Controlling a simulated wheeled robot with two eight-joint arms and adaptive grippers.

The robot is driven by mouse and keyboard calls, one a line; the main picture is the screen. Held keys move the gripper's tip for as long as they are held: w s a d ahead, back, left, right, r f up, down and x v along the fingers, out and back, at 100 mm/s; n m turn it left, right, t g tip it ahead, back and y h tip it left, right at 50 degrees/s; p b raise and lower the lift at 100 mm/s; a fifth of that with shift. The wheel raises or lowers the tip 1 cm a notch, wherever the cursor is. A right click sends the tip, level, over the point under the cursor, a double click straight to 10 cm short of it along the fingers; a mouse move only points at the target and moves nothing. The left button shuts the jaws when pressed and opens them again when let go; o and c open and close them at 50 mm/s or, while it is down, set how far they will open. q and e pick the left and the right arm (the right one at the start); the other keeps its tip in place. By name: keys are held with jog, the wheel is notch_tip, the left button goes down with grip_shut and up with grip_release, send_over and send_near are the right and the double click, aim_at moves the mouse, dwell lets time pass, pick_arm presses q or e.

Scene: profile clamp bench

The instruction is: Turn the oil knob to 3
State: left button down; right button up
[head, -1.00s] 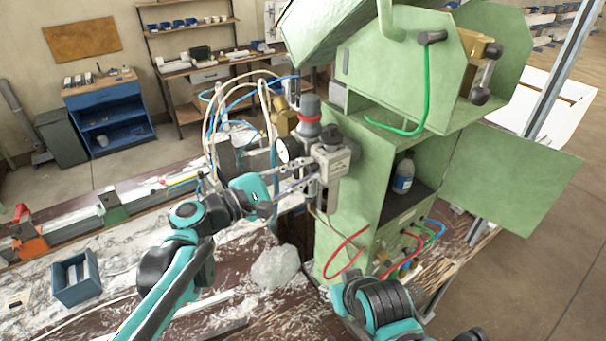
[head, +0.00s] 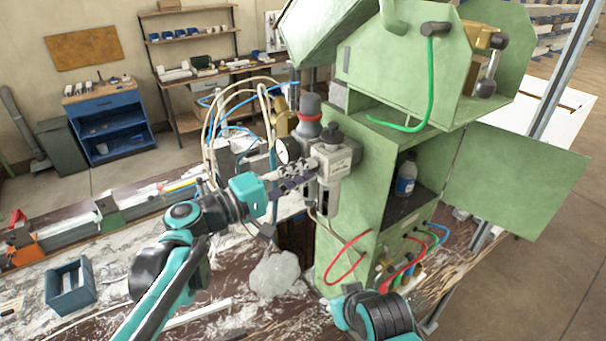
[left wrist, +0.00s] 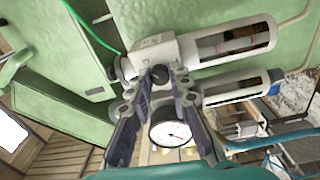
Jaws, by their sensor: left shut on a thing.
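The grey air-service unit (head: 340,158) hangs on the left side of the green cabinet, with clear bowls below. In the left wrist view its housing (left wrist: 155,52) lies sideways, bowls to the right. A small dark knob (left wrist: 160,75), which I take as the oil knob, sits on the housing between my left fingertips. My left gripper (left wrist: 158,82) is shut on it; in the head view the gripper (head: 310,167) covers that spot. A black top knob (head: 333,133) stands clear of the fingers. Scale numbers are not readable. My right gripper is out of view.
A round gauge (left wrist: 172,133) sits close beside the fingers. A grey regulator knob with a red ring (head: 309,112) rises behind the unit. Looped hoses (head: 215,120) are near my left gripper. The cabinet's open door (head: 515,185) extends right.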

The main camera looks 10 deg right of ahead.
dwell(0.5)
pick_arm(q)
jog(key=c, duration=1.4)
grip_release()
jog(key=v, duration=1.2)
